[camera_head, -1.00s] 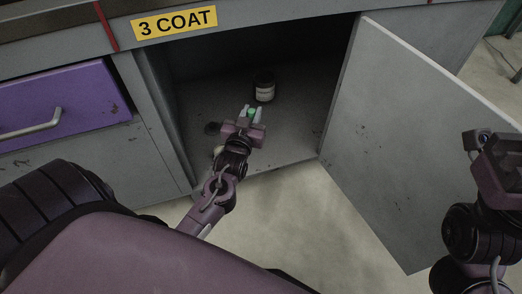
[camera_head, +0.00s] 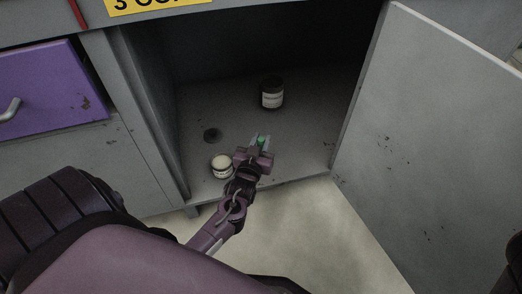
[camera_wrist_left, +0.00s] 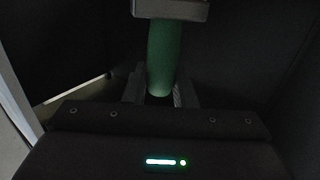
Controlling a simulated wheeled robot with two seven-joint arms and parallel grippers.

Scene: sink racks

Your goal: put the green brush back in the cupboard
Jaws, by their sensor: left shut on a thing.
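The green brush (camera_wrist_left: 163,55) is held between the fingers of my left gripper (camera_head: 261,141). In the left wrist view its green handle stands out from between the fingers, with a grey block-like head at the top edge. In the head view only a small green part of it shows between the fingertips. My left gripper is shut on it, inside the open cupboard (camera_head: 305,150), above the front part of its floor. My right gripper is not in view.
A dark jar with a white label (camera_head: 272,93) stands farther back in the cupboard. A small jar with a pale lid (camera_head: 222,165) stands close left of my left gripper. A dark round spot (camera_head: 212,135) is on the floor. The open door (camera_head: 440,140) stands at the right.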

